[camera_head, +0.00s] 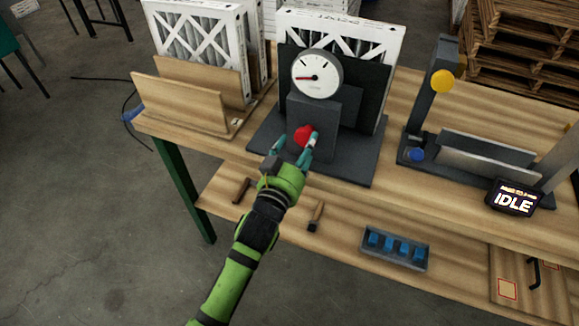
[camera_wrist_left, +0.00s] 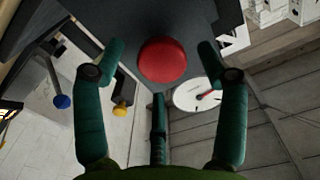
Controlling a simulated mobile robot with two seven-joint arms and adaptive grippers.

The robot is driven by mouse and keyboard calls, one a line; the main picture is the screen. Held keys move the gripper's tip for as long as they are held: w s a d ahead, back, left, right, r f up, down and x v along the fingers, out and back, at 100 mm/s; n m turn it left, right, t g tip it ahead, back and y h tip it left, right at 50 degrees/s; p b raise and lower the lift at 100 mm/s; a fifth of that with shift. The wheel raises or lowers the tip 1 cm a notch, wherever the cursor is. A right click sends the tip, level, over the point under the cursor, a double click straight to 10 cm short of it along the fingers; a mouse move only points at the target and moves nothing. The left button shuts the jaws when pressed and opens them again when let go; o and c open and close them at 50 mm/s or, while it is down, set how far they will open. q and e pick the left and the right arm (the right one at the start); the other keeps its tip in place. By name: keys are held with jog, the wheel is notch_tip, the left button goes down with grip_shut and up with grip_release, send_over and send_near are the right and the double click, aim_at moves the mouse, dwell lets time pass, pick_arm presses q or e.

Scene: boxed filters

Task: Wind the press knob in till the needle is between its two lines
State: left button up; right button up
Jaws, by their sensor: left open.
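The red press knob (camera_head: 304,134) sits on the front of the dark grey press (camera_head: 318,106). In the left wrist view the knob (camera_wrist_left: 163,60) lies between my open fingers, with a gap on both sides. The round white gauge (camera_head: 317,74) is on top of the press. I cannot tell exactly how the needle lies to the lines. My left gripper (camera_head: 299,146) is open around the knob from the front. My right gripper is not in view.
Boxed filters (camera_head: 200,40) stand in a wooden rack (camera_head: 180,98) on the left. A white-framed filter (camera_head: 352,38) is in the press. On the right are a grey fixture (camera_head: 430,100) and an IDLE display (camera_head: 514,199). A tray of blue pieces (camera_head: 393,249) is on the lower shelf.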

pick_arm(q)
jog(key=v, duration=0.8)
jog(key=shift+s, duration=0.3)
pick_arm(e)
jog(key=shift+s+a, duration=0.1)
pick_arm(q)
jog(key=shift+a, duration=0.1)
jog(key=s+a+f+g+y, duration=0.1)
jog(key=s+a+f+g, duration=0.15)
jog(key=f, duration=0.85)
jog(key=s+a+f+g+y, duration=0.1)
jog(key=s+f+g, duration=0.2)
jog(key=f, duration=0.8)
jog(key=s+a+f+g+y, duration=0.1)
jog(key=s+a+f+g, duration=0.15)
jog(key=f, duration=0.95)
jog(key=s+a+f+g+y, duration=0.1)
jog(key=s+a+f, duration=0.3)
jog(key=s, duration=0.6)
jog(key=s+a+f+n+g, duration=0.1)
jog(key=s+a+f+g, duration=0.3)
jog(key=s+f, duration=0.5)
jog(key=s+a+f+n+g+y, duration=0.1)
jog(key=s+a+f+g, duration=0.2)
jog(key=s+f, duration=0.3)
jog(key=s+a, duration=0.1)
jog(key=s, duration=0.4)
jog(key=shift+s+a+f+y, duration=0.2)
jog(key=shift+s+a+y, duration=0.1)
jog(key=shift+s, duration=0.1)
